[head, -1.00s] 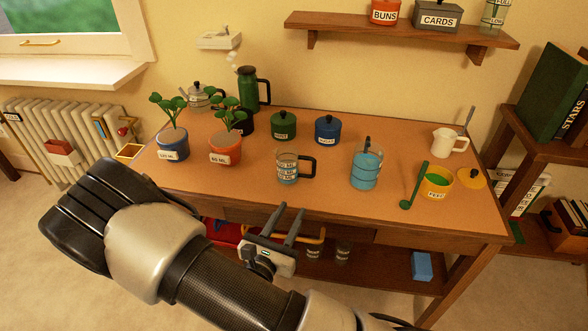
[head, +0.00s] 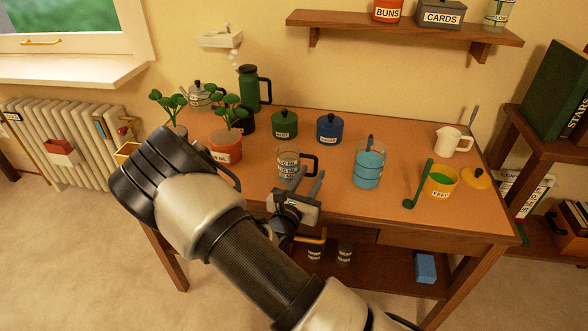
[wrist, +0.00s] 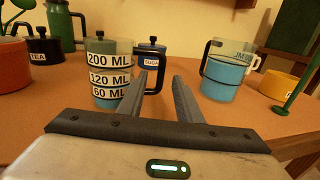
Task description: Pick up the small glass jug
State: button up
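A small clear glass jug (head: 287,172) with white volume labels and a dark handle on its right stands upright near the desk's front edge. In the wrist view the jug (wrist: 110,76) is left of centre, its labels reading 200, 120 and 60 ML, its handle just beyond the left finger. A larger glass jug (head: 368,176) holding blue liquid stands to its right, also showing in the wrist view (wrist: 226,78). My gripper (head: 308,181) is open and empty, just in front of the small jug's handle side; its fingers (wrist: 160,82) show apart.
Behind stand a green canister (head: 284,125) and a blue canister (head: 329,130). An orange plant pot (head: 226,150) is left of the small jug. A yellow pot (head: 440,184), green ladle (head: 419,183) and white jug (head: 448,141) are at right. Bare desktop lies between the two glass jugs.

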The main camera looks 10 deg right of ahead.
jog(key=shift+w+d, duration=0.3)
jog(key=shift+w, duration=0.25)
grip_shut()
notch_tip(320, 180, up, 10)
jog(key=p, duration=0.3)
jog(key=shift+r, duration=0.15)
